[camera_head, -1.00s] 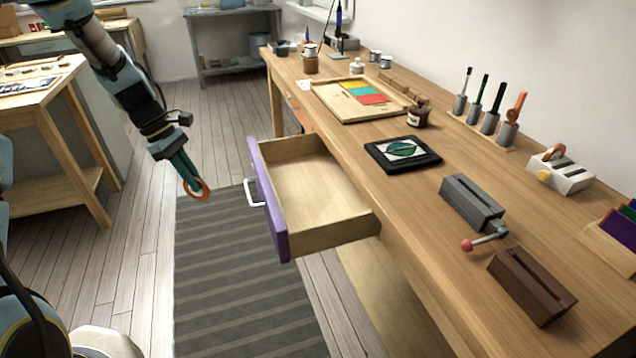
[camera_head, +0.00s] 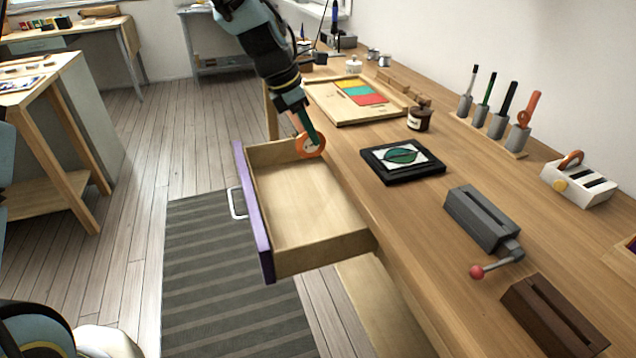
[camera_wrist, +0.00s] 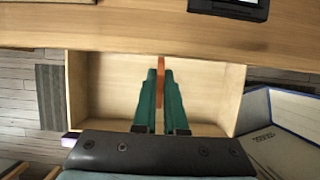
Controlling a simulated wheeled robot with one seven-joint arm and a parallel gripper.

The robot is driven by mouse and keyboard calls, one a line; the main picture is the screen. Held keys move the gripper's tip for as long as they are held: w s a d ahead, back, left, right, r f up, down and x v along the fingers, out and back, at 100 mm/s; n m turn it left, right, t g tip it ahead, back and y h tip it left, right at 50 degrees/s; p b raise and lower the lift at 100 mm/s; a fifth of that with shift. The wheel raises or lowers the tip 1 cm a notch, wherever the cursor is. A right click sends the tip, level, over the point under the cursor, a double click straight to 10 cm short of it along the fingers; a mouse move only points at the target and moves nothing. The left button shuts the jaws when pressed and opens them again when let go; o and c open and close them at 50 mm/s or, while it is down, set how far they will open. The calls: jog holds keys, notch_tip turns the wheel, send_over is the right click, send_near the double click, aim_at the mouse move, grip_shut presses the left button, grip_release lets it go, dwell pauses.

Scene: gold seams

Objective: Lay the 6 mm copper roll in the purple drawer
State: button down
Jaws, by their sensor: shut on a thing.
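The copper roll (camera_head: 312,146) is an orange ring, held upright on edge between the fingertips of my gripper (camera_head: 308,128). My gripper is shut on it. In the wrist view the roll (camera_wrist: 160,72) shows edge-on between the green fingers. The purple drawer (camera_head: 251,210) is pulled out of the bench, with a purple front, a white handle and a bare wooden inside. It looks empty. The roll is over the drawer's far end in the head view; its exact height above the floor of the drawer I cannot tell. The drawer's wooden tray also fills the middle of the wrist view (camera_wrist: 100,92).
The bench top (camera_head: 370,215) borders the drawer on the right. On it are a framed green stained-glass piece (camera_head: 402,159), a grey vise (camera_head: 483,219), a dark slotted block (camera_head: 553,318) and a white dispenser (camera_head: 578,185) with another orange roll. Floor left of the drawer is clear.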

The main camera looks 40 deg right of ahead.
notch_tip(320, 180, down, 13)
jog(key=shift+f+p, duration=0.15)
jog(key=shift+p, duration=0.45)
jog(key=shift+f, duration=0.1)
jog(key=c, duration=1)
grip_release()
jog(key=b+v, duration=0.1)
jog(key=v, duration=1.1)
jog(key=w+a+r+m+t+y, duration=0.1)
jog(key=w+a+m, duration=0.3)
jog(key=a, duration=0.8)
jog(key=w+a+r+m+t+y, duration=0.1)
jog(key=w+a+m+t, duration=0.2)
jog(key=a, duration=0.8)
jog(key=s+a+m, duration=0.1)
jog(key=a+m, duration=0.1)
jog(key=a, duration=0.4)
jog(key=s+a+r+m+y, duration=0.1)
jog(key=s+a+m, duration=0.1)
jog(key=a, duration=0.5)
jog(key=s+a+r+m+y, duration=0.1)
jog(key=a+m, duration=0.3)
jog(key=a, duration=0.3)
jog(key=shift+s+a+g, duration=0.25)
jog(key=shift+g, duration=0.05)
